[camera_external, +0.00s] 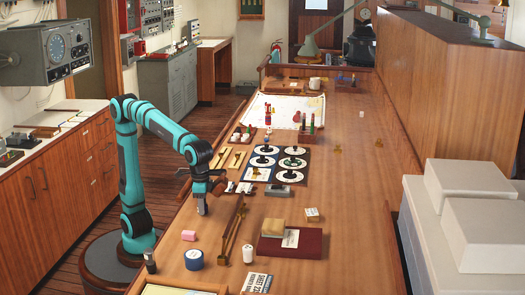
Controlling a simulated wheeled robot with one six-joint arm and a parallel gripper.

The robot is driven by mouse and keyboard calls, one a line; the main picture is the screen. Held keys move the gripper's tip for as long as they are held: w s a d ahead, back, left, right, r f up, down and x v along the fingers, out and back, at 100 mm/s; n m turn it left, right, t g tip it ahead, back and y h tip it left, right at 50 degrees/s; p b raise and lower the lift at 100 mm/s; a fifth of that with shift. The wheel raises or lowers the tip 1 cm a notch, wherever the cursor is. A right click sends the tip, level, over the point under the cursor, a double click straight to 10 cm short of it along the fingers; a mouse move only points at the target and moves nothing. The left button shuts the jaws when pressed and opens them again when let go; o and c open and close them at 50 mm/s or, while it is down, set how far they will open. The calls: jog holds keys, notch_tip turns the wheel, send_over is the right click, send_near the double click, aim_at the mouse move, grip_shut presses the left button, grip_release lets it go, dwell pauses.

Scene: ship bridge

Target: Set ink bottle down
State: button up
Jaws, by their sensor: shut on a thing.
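My gripper (202,206) points down, low over the left side of the long wooden table. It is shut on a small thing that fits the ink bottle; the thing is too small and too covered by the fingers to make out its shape. I cannot tell whether it touches the table top. The wooden table (345,200) runs from the front to the back of the room.
Near my gripper are a pink block (188,235), a blue roll (194,259), a dark small bottle (150,262) and a brass-and-wood rule (231,234). A mat with white discs (289,175) lies behind. The table's right side is mostly clear.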

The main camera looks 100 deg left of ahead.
jog(key=o, duration=1)
notch_tip(320, 180, up, 12)
jog(key=shift+r, duration=0.15)
jog(key=s+a+r+t+h, duration=0.1)
jog(key=a+t, duration=0.3)
jog(key=a, duration=0.6)
jog(key=s+a+r+t+h, duration=0.15)
jog(key=a+t, duration=0.25)
jog(key=a, duration=0.6)
jog(key=s+a+t, duration=0.3)
jog(key=s+a, duration=0.1)
jog(key=s+a+m+t+y, duration=0.1)
jog(key=s+a+t, duration=0.2)
jog(key=s+a, duration=0.1)
jog(key=s+a+t+y, duration=0.1)
jog(key=s+a+t, duration=0.2)
jog(key=a, duration=0.3)
jog(key=shift+s+a+f+m+y, duration=0.15)
jog(key=shift+s+m, duration=0.05)
jog(key=shift+s, duration=0.25)
jog(key=shift+s+a+f+m+y, duration=0.1)
jog(key=shift+s+f+m, duration=0.1)
jog(key=shift+s, duration=0.2)
